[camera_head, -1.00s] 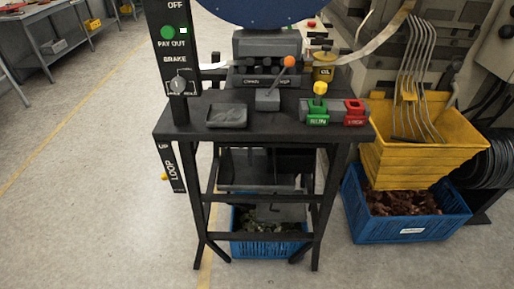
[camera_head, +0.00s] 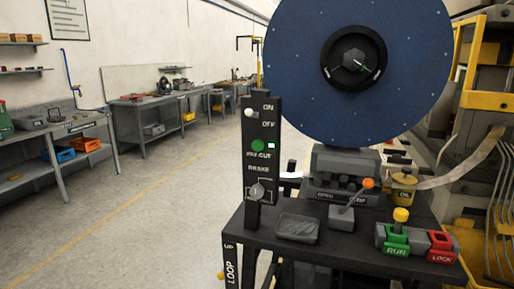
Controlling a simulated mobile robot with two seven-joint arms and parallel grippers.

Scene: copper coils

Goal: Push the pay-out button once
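The green pay-out button (camera_head: 258,145) sits on a black upright control panel (camera_head: 263,187) in the head view. A small white square is just right of it. Above the button is a white switch knob (camera_head: 249,113) beside the ON and OFF labels. Below it is a grey brake knob (camera_head: 257,191). Neither of my grippers shows in the view.
A large blue reel (camera_head: 300,70) stands behind the panel. The black stand (camera_head: 345,250) carries a grey tray (camera_head: 297,228), an orange-tipped lever (camera_head: 367,184), a green RUN block (camera_head: 396,243) and a red LOCK block (camera_head: 440,247). Open floor lies to the left, before workbenches (camera_head: 150,107).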

